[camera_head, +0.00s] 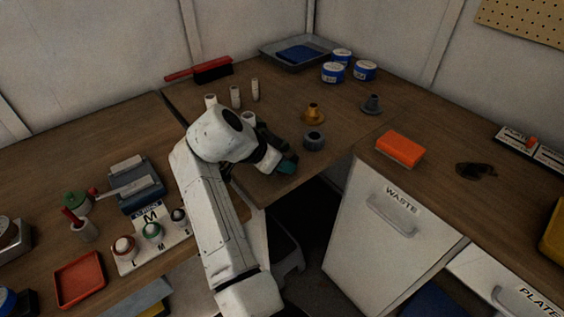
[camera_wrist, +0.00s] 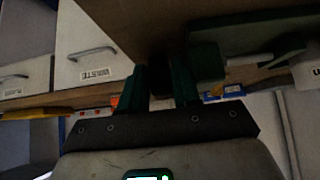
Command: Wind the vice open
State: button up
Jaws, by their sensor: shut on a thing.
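The dark green vice (camera_head: 268,136) sits near the bench edge, partly hidden behind my arm. In the wrist view a green body (camera_wrist: 255,35) that looks like the vice crosses the upper right, with a pale bar beside it. My gripper (camera_head: 286,164) is at the bench edge, at the near side of the vice. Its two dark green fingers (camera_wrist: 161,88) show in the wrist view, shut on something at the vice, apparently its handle. The held part is too dark to make out, and the jaw gap of the vice is hidden.
A grey ring-shaped part (camera_head: 314,141) and a brass part (camera_head: 314,113) stand just right of my gripper. Several pale cylinders (camera_head: 236,97) stand behind my arm. An orange block (camera_head: 400,149) lies on the right bench, above the waste drawer (camera_head: 385,215). The inner corner is open floor.

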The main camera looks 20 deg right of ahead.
jog(key=shift+r, duration=0.1)
jog(key=o, duration=0.7)
jog(key=b+v, duration=0.1)
jog(key=v, duration=0.9)
jog(key=shift+a+r, duration=0.3)
jog(key=shift+o, duration=0.3)
